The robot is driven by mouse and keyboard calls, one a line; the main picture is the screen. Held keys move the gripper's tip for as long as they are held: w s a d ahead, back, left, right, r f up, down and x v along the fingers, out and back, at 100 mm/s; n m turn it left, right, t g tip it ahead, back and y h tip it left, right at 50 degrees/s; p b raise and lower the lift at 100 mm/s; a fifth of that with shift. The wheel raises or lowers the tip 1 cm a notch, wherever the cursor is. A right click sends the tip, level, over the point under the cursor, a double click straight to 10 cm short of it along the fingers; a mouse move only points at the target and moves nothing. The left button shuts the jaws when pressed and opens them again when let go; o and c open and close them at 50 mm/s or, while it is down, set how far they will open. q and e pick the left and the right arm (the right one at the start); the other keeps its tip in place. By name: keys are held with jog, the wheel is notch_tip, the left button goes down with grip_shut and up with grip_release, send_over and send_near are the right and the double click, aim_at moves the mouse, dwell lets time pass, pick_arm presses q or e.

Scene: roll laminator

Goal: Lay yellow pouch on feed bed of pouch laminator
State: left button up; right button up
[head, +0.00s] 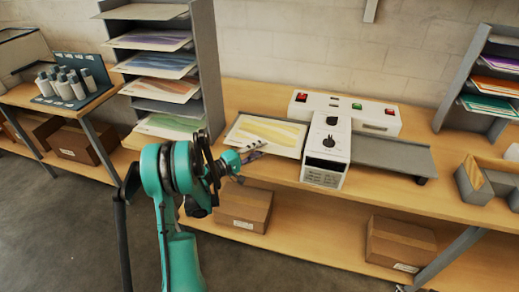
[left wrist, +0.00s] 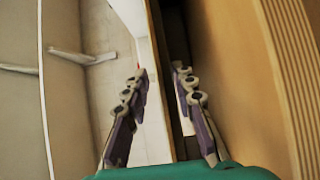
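The yellow pouch (head: 275,130), a pale sheet with yellow bands, lies flat at the left side of the white pouch laminator (head: 328,152). The feed bed on that side is mostly hidden under the pouch, so I cannot tell exactly how it sits there. My left gripper (head: 254,150) is at the pouch's front left edge, its fingers pointing toward the laminator. In the left wrist view the left gripper (left wrist: 159,75) has its two fingers apart, with a gap between the tips. My right gripper is in neither view.
A grey bed (head: 392,154) extends right of the laminator on the wooden table (head: 225,87). A pouch rack (head: 207,65) with several colored sheets stands at the left, and another rack (head: 450,98) at the right. Cardboard boxes (head: 244,208) sit on the lower shelf.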

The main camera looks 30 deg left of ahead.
pick_arm(q)
jog(key=shift+r, duration=0.25)
jog(key=p+v, duration=0.2)
jog(key=v, duration=1)
jog(key=s+d+r+m+g+y, duration=0.1)
jog(key=d+r+m+g, duration=0.2)
jog(key=d, duration=0.7)
jog(key=s+d+m+g+y, duration=0.1)
jog(key=d+m+g, duration=0.25)
jog(key=d, duration=0.65)
jog(key=s+d+r+m+g+y, duration=0.1)
jog(key=s+d+m+y, duration=0.4)
jog(key=s, duration=1.1)
jog(key=shift+d+m+g, duration=0.7)
jog(key=shift+m+g, duration=0.15)
